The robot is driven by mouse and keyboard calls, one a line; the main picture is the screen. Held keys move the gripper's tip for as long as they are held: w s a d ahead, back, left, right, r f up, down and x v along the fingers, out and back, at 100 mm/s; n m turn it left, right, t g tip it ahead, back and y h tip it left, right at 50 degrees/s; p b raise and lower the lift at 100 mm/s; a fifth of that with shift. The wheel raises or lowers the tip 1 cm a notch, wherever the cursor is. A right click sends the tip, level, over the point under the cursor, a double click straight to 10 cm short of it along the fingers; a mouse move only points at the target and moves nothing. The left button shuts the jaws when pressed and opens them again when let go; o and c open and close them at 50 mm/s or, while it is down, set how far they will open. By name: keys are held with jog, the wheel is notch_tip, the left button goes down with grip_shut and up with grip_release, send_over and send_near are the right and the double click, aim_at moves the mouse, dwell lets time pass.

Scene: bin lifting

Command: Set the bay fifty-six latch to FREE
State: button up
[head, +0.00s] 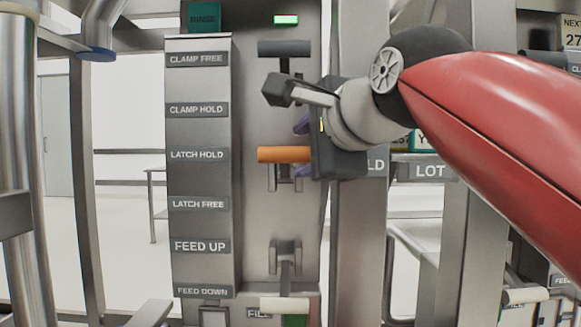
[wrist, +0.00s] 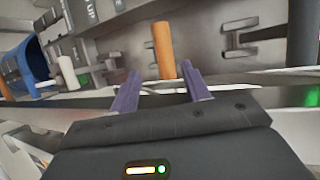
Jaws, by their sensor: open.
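The latch lever has an orange handle (head: 284,154), level with the LATCH HOLD label (head: 197,155). The LATCH FREE label (head: 198,204) is lower on the same column. My gripper (head: 301,153) is open at the handle's right end, with one purple finger above it and the other partly hidden below. In the wrist view, the orange handle (wrist: 163,48) shows between the two fingertips of my gripper (wrist: 160,68), with gaps on both sides. I cannot read a bay number for this panel.
A black clamp handle (head: 284,48) is above, near CLAMP FREE. A white feed handle (head: 285,304) is below, near FEED DOWN. A green light (head: 286,19) is lit at the top. A metal post (head: 358,250) stands right of the panel, close behind my gripper.

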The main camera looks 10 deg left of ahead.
aim_at(288, 153)
jog(key=x, duration=0.5)
jog(key=r+x, duration=0.1)
jog(key=x, duration=0.1)
jog(key=shift+w+a+f+p, duration=0.15)
jog(key=shift+w+a+p, duration=0.15)
jog(key=shift+a+p, duration=0.15)
grip_shut()
